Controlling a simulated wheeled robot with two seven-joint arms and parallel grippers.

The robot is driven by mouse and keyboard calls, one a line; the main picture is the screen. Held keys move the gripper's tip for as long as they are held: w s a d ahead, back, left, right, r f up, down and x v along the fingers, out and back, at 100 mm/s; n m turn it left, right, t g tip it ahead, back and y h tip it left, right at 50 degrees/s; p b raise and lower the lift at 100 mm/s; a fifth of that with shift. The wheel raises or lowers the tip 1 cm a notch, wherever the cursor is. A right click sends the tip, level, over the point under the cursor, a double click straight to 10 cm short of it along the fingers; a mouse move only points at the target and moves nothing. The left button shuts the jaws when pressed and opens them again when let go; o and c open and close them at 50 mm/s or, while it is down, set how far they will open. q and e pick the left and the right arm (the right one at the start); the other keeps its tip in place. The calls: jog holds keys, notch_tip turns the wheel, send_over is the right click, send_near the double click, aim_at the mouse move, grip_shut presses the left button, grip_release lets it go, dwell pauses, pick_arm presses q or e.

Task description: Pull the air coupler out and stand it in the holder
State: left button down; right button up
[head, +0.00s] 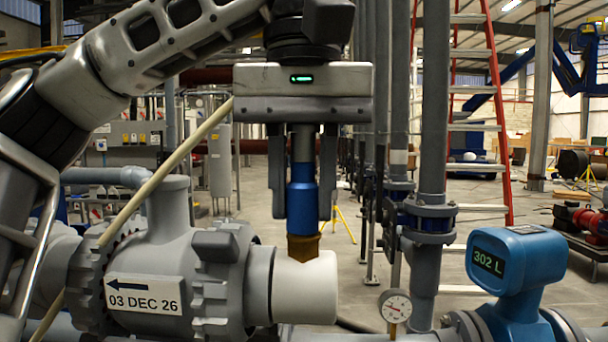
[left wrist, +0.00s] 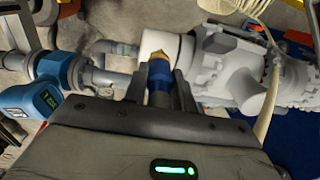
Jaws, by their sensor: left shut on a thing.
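The air coupler (head: 301,207) has a grey upper part, a blue body and a brass tip. It hangs upright, tip down, between the fingers of my left gripper (head: 303,215), which is shut on it. In the head view the brass tip overlaps the top of a white cylindrical pipe end (head: 306,287); I cannot tell whether they touch. In the left wrist view the coupler (left wrist: 159,90) points away from my left gripper (left wrist: 160,80) toward the white end (left wrist: 160,45). I cannot make out a holder for certain. My right gripper is not in view.
A grey valve body (head: 175,255) with a "03 DEC 26" label stands left of the white end. At the right are a pressure gauge (head: 395,306), a blue flow meter (head: 515,262) and upright grey pipes (head: 432,120).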

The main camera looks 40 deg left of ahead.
aim_at(302, 127)
pick_arm(q)
jog(key=shift+r, duration=2.6)
